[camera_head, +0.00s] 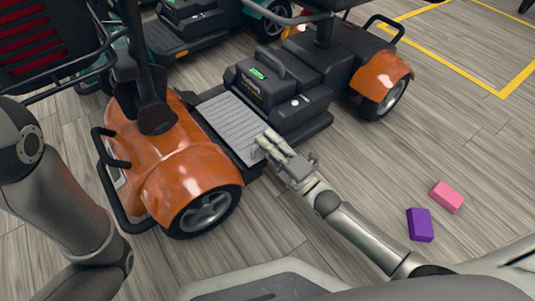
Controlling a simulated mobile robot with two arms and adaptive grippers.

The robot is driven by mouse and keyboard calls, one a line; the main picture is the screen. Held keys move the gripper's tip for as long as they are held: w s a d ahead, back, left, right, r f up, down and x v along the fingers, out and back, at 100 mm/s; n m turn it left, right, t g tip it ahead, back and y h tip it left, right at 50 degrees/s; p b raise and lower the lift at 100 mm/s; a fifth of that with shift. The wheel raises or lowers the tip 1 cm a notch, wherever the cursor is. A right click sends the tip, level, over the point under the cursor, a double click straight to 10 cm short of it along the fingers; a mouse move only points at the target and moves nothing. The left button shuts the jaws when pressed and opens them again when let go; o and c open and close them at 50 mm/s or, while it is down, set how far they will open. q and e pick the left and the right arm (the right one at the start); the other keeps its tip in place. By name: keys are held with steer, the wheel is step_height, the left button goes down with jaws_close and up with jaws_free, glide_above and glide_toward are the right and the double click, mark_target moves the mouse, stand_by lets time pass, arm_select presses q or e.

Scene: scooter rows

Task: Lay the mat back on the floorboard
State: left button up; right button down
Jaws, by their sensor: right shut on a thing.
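A grey ribbed mat (228,118) lies along the floorboard area of the orange scooter (190,165), between its front fender and the black battery box. It looks nearly flat; I cannot tell whether it touches the floorboard all over. The floorboard is mostly hidden under it. My right gripper (263,141) reaches in from the lower right and is shut on the mat at its near right edge. The fingers hide that part of the edge. My left arm shows at the left, but its gripper is not in view.
The black battery box (275,90) with a green display stands right behind the mat. The steering column (148,70) rises at the left. A pink block (447,197) and a purple block (420,225) lie on the floor at right. More scooters stand behind.

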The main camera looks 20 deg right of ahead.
step_height(320, 180, down, 4)
steer(key=b, duration=0.3)
steer(key=shift+r, duration=0.1)
steer(key=c, duration=1.5)
jaws_free()
steer(key=shift+p+v, duration=2.85)
steer(key=shift+v, duration=3.15)
